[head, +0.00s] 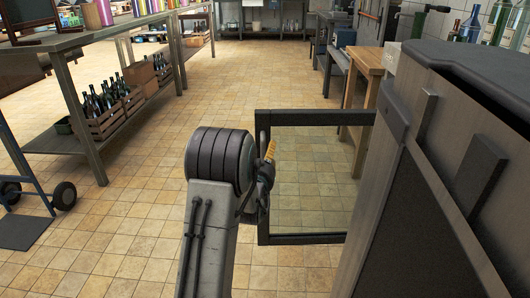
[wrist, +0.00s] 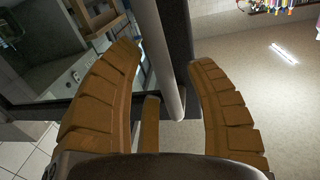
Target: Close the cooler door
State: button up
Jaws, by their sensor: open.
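The cooler (head: 425,190) is the dark cabinet at the right of the head view. Its door (head: 305,239), a glass pane in a dark frame, stands open, swung well out from the cabinet. My gripper (head: 267,165) is at the door's free left edge; my arm hides part of it there. The fingers are not closed on the handle. Whether either touches it I cannot tell.
A metal shelf table (head: 70,150) with bottle crates (head: 103,118) stands at the left, near a blue hand truck (head: 25,180). A wooden table (head: 367,65) stands behind the door. Bottles (head: 497,22) stand beyond the cooler. The tiled floor (head: 235,85) between is clear.

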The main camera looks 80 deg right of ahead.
jog(key=shift+o, duration=0.4)
grip_shut()
